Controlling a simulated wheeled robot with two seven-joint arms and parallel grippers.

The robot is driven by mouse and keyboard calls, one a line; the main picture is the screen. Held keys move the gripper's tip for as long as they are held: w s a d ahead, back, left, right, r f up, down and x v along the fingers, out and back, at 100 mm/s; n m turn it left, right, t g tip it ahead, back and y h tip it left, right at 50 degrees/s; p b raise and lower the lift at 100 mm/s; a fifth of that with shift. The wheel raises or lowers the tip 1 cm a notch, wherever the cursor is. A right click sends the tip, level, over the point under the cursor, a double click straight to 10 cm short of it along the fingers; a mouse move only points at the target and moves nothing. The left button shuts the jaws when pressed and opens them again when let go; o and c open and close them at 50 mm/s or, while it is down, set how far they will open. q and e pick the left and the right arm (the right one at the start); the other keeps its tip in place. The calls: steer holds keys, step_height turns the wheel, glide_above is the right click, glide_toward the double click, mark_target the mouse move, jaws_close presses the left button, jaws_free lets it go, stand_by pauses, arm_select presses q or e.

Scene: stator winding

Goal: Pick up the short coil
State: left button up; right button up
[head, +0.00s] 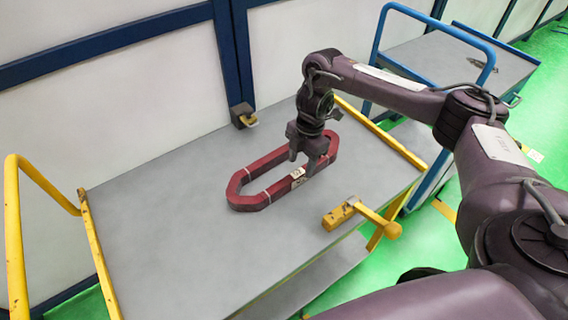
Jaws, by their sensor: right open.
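A dark red elongated ring-shaped coil (247,191) lies flat on the grey top of a yellow-railed cart (170,230). A small white label (297,174) shows on its near side. My right gripper (302,166) points down over the coil's right half, its fingers open near the labelled side. I cannot tell whether the fingers straddle that side or touch it. The gripper hides part of the coil's right end. My left gripper does not show.
A yellow mallet-like tool (362,214) lies near the cart's right front edge. A blue-railed cart (440,58) stands behind at the right. A blue-framed wall (120,90) runs along the back. The cart's left half is clear.

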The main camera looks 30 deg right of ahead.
mark_target(298, 172)
steer(key=f, duration=0.2)
steer(key=f+b, duration=0.1)
steer(key=f, duration=0.1)
steer(key=shift+a, duration=0.3)
steer(key=shift+w+a+f, duration=0.1)
steer(key=shift+w+f, duration=0.1)
steer(key=shift+f, duration=0.65)
jaws_close()
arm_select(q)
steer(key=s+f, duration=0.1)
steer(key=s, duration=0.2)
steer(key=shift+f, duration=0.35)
arm_select(e)
steer(key=shift+w, duration=0.1)
